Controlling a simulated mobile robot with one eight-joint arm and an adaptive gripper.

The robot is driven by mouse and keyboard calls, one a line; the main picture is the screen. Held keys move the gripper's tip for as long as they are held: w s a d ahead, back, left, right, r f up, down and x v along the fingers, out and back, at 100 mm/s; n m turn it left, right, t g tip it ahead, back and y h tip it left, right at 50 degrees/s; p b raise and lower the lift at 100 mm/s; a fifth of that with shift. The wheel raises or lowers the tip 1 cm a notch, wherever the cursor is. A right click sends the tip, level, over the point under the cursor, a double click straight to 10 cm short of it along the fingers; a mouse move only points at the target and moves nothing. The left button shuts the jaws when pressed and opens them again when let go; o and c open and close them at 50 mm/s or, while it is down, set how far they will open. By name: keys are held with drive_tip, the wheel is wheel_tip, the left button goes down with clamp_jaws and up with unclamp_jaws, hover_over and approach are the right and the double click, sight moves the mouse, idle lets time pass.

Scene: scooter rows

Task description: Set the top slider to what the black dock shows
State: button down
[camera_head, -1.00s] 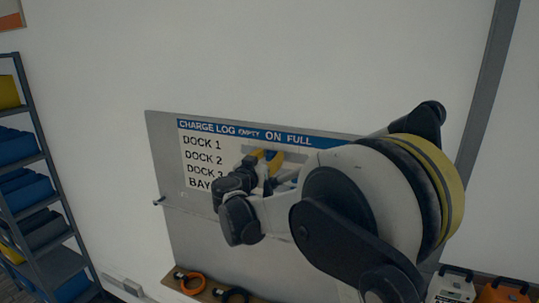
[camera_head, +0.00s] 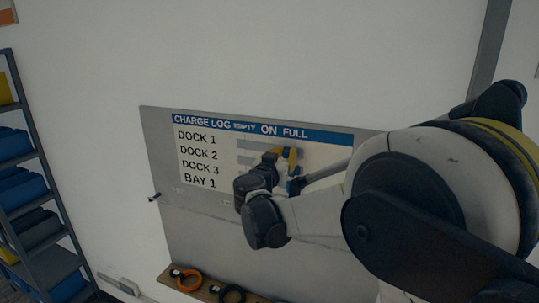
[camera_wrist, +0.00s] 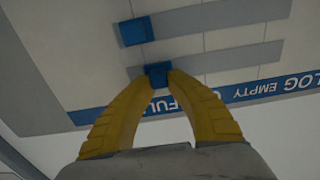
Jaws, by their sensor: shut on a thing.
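The charge log board (camera_head: 200,225) hangs on the wall, with EMPTY, ON and FULL along its blue header and rows DOCK 1, DOCK 2, DOCK 3 and BAY 1. My gripper (camera_head: 287,160) is at the upper rows, under the header's right part. In the wrist view, which sees the board upside down, my yellow fingers (camera_wrist: 158,82) are shut on the blue top slider (camera_wrist: 158,75). It sits by FULL, slightly in from its track's end. A second blue slider (camera_wrist: 135,30) is at the FULL end of the neighbouring track. No black dock is visible.
Below the board, a wooden ledge (camera_head: 203,292) bears an orange ring (camera_head: 190,279) and a black ring (camera_head: 232,294). A peg (camera_head: 154,197) sticks out at the board's left edge. Shelving with blue bins (camera_head: 18,183) stands at the far left.

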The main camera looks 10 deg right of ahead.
drive_tip(key=shift+s+d, duration=0.6)
drive_tip(key=shift+d, duration=0.25)
drive_tip(key=shift+a, duration=0.1)
drive_tip(key=c, duration=1.6)
unclamp_jaws()
drive_tip(key=o, duration=0.3)
drive_tip(key=shift+d, duration=0.3)
drive_tip(key=shift+a, duration=0.15)
